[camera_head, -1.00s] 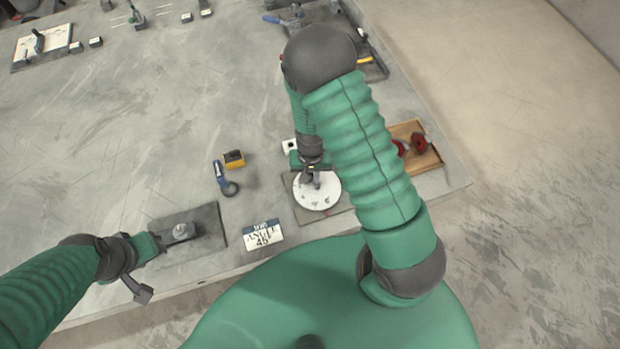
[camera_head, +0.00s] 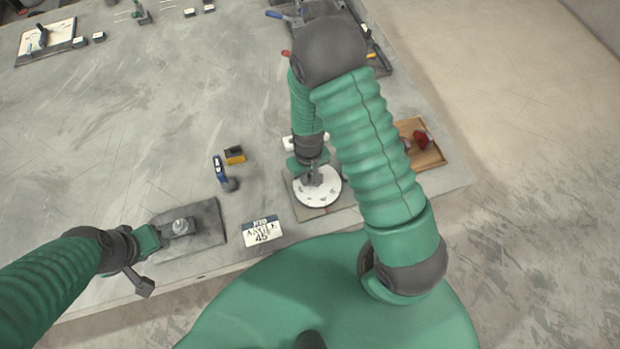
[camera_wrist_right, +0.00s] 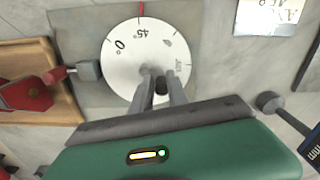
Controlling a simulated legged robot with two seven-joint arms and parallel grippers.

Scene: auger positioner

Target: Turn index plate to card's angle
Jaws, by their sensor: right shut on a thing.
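The index plate (camera_head: 318,194) is a white disc with degree marks on a grey base near the table's front edge. In the right wrist view the index plate (camera_wrist_right: 118,72) shows its 45° mark (camera_wrist_right: 141,31) very close to in line with a red index line (camera_wrist_right: 141,11) on the base. The 0° mark lies to the left. The card (camera_head: 262,231) reads "JOB ANGLE 45°". My left gripper (camera_head: 163,232) is beside a grey knob (camera_head: 181,227); its jaws are unclear.
A wooden tray (camera_head: 434,158) with red parts stands right of the plate. A blue-handled tool (camera_head: 220,170) and a yellow-black block (camera_head: 235,155) lie left of it. A grey slab (camera_head: 208,236) lies by my left gripper. The table's middle is clear.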

